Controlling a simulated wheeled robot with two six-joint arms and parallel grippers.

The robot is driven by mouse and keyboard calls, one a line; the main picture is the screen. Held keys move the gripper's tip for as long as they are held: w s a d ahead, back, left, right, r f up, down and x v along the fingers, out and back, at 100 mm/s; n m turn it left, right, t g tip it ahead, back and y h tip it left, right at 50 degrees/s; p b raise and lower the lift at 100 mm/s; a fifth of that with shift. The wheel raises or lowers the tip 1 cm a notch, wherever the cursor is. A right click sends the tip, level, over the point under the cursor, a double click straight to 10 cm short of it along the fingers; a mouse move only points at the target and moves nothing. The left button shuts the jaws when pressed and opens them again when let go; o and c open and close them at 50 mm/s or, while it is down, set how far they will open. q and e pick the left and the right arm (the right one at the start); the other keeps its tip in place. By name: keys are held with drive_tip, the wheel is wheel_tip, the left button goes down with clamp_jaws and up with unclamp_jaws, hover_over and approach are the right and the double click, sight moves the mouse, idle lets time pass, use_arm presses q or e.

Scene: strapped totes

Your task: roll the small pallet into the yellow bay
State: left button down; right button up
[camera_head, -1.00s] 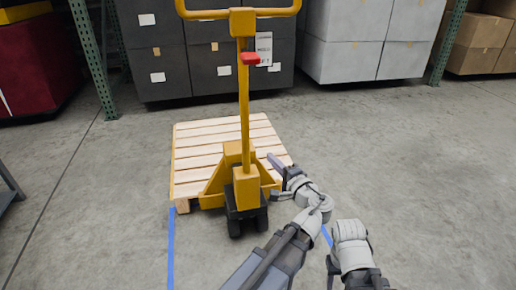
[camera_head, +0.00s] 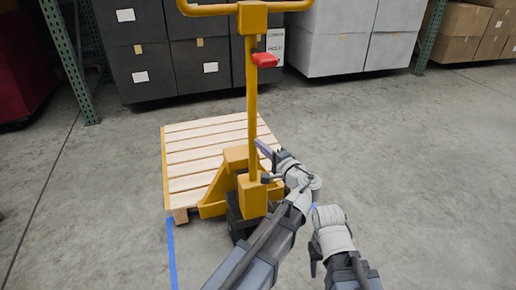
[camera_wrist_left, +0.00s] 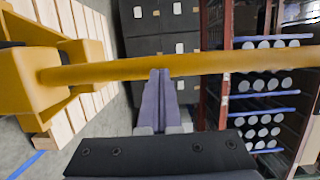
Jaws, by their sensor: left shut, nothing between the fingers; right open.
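The yellow pallet jack (camera_head: 240,193) stands upright with its forks side against the small slatted wooden pallet (camera_head: 195,160). Its mast carries a red lever (camera_head: 264,60) and a looped handle (camera_head: 205,10). A yellow floor line (camera_head: 164,165) runs along the pallet's left edge; the far side of the bay is hidden. My left gripper (camera_head: 259,145) is shut and empty, its tips at the right of the mast. In the left wrist view the fingers (camera_wrist_left: 160,85) overlap the yellow mast (camera_wrist_left: 215,64); contact is unclear. My right gripper (camera_head: 314,260) is open, low at bottom right, apart from the jack.
A blue floor line (camera_head: 172,255) runs toward me from the pallet's near left corner. Dark totes (camera_head: 140,60) and grey totes (camera_head: 345,40) stand behind, with green rack posts (camera_head: 65,55). Cartons (camera_head: 465,30) are at far right. The concrete floor at right is clear.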

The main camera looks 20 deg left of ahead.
idle(0.3)
use_arm(q)
drive_tip(key=w+a, duration=0.8)
drive_tip(key=w, duration=0.5)
drive_tip(key=shift+a, duration=0.4)
drive_tip(key=shift+s, duration=0.1)
